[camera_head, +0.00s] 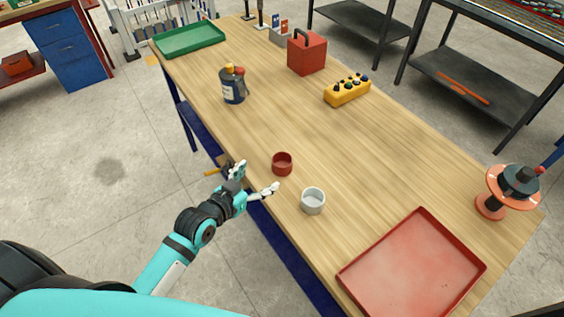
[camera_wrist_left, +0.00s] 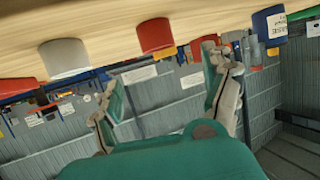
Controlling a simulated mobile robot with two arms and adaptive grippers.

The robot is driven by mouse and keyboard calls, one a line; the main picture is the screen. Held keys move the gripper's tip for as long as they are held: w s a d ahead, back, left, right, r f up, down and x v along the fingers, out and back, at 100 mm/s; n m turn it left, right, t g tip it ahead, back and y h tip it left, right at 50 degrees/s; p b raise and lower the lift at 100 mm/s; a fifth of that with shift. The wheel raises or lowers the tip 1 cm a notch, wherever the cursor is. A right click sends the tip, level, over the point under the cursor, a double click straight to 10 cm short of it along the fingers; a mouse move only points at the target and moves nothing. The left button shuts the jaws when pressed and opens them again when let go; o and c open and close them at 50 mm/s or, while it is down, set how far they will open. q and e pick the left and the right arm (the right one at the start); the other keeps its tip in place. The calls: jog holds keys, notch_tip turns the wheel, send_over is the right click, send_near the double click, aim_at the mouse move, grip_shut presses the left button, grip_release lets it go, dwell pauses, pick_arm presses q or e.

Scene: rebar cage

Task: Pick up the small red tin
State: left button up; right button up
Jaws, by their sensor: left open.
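The small red tin (camera_head: 282,163) stands upright on the wooden table (camera_head: 330,145) near its left edge. In the left wrist view the red tin (camera_wrist_left: 155,36) shows upper middle, beyond and above the gap between my fingers. My left gripper (camera_head: 256,180) is open and empty at the table's edge, just left of the tin and apart from it. Its two spread fingers also show in the left wrist view (camera_wrist_left: 162,78). My right gripper is not in view.
A white cup (camera_head: 313,201) stands close to the tin. A red tray (camera_head: 412,268) lies at the near end.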

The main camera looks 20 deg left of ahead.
pick_arm(q)
send_near(287, 157)
jog(key=shift+w+r+p, duration=0.2)
jog(key=shift+w+p, duration=0.1)
jog(key=shift+p, duration=0.15)
jog(key=shift+x, duration=0.8)
jog(key=x, duration=0.2)
jog(key=p+x, duration=0.1)
jog(key=x, duration=0.1)
jog(key=shift+f, duration=0.3)
jog(key=c, duration=1.3)
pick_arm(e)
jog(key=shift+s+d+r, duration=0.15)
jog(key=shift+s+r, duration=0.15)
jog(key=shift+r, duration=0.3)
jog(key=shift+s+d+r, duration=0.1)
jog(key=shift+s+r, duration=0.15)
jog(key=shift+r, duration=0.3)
